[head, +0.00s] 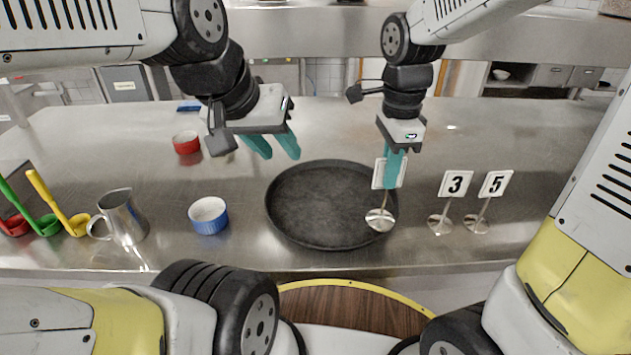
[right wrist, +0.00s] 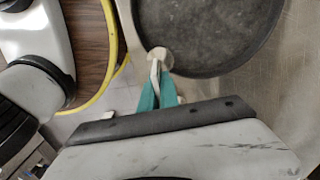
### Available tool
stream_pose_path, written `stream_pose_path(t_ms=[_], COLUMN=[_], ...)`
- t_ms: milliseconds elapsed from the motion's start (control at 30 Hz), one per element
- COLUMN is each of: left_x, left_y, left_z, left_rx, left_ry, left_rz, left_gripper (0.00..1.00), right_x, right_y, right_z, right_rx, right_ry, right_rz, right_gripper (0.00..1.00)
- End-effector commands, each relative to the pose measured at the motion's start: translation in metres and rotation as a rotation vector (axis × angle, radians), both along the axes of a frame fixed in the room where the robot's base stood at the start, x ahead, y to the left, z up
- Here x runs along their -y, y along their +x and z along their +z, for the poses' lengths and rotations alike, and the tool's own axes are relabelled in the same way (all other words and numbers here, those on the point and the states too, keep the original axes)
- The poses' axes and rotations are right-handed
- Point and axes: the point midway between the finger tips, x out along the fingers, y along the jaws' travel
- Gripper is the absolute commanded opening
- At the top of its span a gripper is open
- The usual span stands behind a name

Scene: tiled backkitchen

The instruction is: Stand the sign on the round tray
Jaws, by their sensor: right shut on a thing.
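The round tray (head: 310,215) is dark and lies flat on the steel counter; its edge also shows in the right wrist view (right wrist: 205,68). A sign with a white card (head: 378,174) and a round metal base (head: 380,221) is upright in my right gripper (head: 394,180), which is shut on it. The base appears over the tray's right rim; I cannot tell whether it touches. In the right wrist view, the base (right wrist: 160,54) is just beyond the fingertips. The card's face is partly hidden by the fingers. My left gripper (head: 273,155) is open and empty above the counter behind the tray.
A blue ramekin (head: 208,217), metal pitcher (head: 124,219) and colored ladles (head: 50,205) are at left. A red ramekin (head: 186,144) stands farther back. The counter's back right is clear.

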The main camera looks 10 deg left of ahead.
Motion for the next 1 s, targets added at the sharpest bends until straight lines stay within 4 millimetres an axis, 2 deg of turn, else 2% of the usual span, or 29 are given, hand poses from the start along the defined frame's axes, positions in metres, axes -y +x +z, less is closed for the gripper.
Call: stream_pose_path(t_ms=[167, 500, 633, 933, 1000], left_x=[0.0, 0.0, 0.0, 0.0, 0.0], left_y=[0.0, 0.0, 0.0, 0.0, 0.0], left_z=[0.0, 0.0, 0.0, 0.0, 0.0], left_rx=[0.0, 0.0, 0.0, 0.0, 0.0], left_ry=[0.0, 0.0, 0.0, 0.0, 0.0], left_rz=[0.0, 0.0, 0.0, 0.0, 0.0], left_gripper=[0.36, 0.36, 0.36, 0.36, 0.36], right_x=[-0.006, -0.032, -0.039, -0.047, -0.047], right_y=[0.016, 0.102, 0.128, 0.153, 0.153], right_z=[-0.002, -0.011, -0.013, -0.015, -0.024], right_rx=[-0.001, -0.001, 0.0, 0.001, -0.004], right_ry=[-0.001, 0.0, 0.0, 0.0, -0.001], right_rz=[0.0, 0.0, -0.001, 0.001, 0.002], right_gripper=[0.0, 0.0, 0.0, 0.0, 0.0])
